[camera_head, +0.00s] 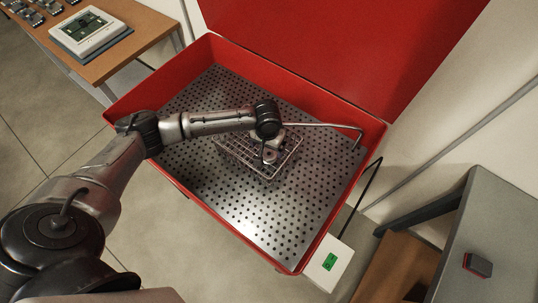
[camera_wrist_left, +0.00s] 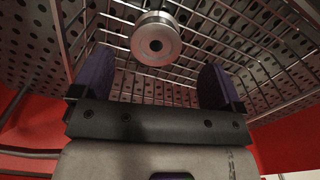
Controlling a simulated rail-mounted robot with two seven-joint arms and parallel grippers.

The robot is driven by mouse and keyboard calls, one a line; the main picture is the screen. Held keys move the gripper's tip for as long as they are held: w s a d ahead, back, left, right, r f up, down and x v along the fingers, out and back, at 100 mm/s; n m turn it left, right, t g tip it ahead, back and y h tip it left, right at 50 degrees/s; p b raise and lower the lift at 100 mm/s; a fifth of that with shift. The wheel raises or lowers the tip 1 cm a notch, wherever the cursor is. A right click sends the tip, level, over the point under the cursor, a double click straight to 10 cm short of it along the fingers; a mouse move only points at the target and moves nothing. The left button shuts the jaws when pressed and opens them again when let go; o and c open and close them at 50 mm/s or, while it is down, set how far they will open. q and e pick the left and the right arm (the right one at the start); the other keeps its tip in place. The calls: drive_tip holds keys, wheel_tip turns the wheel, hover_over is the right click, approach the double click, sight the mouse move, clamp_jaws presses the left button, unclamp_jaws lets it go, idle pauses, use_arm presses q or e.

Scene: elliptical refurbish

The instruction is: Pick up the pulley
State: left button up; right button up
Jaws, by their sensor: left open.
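The pulley (camera_wrist_left: 157,42), a round silver metal piece with a dark centre hole, is in the wire basket (camera_wrist_left: 275,62). In the left wrist view it lies ahead of my left gripper (camera_wrist_left: 157,64), roughly between the lines of its two dark fingers and apart from them. The gripper is open and empty. In the head view my left gripper (camera_head: 271,140) is over the wire basket (camera_head: 232,153), pointing down, its fingers small and partly hidden by the wrist. A small round metal part, apparently the pulley (camera_head: 269,156), shows just below it. My right gripper is not in view.
The basket sits on the perforated metal floor (camera_head: 215,185) of a red bin (camera_head: 125,100) with a raised lid (camera_head: 350,45). A bent metal pipe (camera_head: 325,126) reaches over the floor near the basket. The bin walls surround the arm's work area; the near floor is clear.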

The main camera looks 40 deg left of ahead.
sight(269, 154)
use_arm(q)
drive_tip(key=shift+d+f+b, duration=0.2)
drive_tip(key=shift+f+b, duration=0.75)
drive_tip(key=shift+f, duration=1.7)
drive_tip(key=shift+c, duration=0.2)
drive_tip(key=c, duration=1)
